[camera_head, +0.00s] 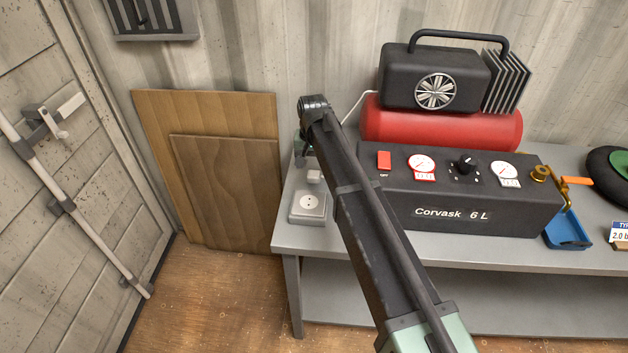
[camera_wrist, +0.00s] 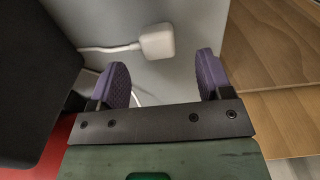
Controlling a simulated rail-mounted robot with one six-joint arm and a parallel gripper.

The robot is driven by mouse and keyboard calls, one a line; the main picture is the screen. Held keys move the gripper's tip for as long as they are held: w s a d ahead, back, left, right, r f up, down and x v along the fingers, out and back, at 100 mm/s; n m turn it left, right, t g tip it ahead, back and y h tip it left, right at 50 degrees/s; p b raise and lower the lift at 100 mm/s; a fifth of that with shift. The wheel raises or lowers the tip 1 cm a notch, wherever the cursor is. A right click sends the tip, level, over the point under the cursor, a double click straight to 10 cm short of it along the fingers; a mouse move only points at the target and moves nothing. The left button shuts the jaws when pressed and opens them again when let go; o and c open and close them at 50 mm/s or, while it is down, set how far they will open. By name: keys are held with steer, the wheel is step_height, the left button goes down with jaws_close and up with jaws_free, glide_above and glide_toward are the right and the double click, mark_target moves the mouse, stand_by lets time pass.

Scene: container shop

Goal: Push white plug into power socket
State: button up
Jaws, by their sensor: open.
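The white plug (camera_wrist: 157,41) lies on the grey bench top, its white cable running off to the left in the wrist view. In the head view the plug (camera_head: 314,176) is a small pale block just behind the power socket. The power socket (camera_head: 309,206) is a light grey box with a round two-hole outlet, near the bench's left end; I do not see it in the wrist view. My gripper (camera_wrist: 162,70) is open and empty, its purple fingers apart, with the plug beyond the fingertips and between their lines. In the head view my arm largely hides the gripper.
The black Corvask compressor panel (camera_head: 462,190) with its red tank (camera_head: 443,124) stands right of the socket. The grey bench (camera_head: 330,238) ends just left of the socket. Wooden boards (camera_head: 222,185) lean on the wall beyond that end. Blue tray (camera_head: 567,231) at right.

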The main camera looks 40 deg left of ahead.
mark_target(314, 173)
step_height(314, 173, down, 6)
steer(key=b, duration=0.5)
steer(key=shift+w+d+r, duration=0.1)
steer(key=shift+w+r, duration=0.05)
steer(key=shift+r, duration=0.3)
steer(key=c, duration=1)
steer(key=shift+o, duration=0.2)
step_height(314, 173, up, 20)
steer(key=p, duration=2)
steer(key=shift+f, duration=0.15)
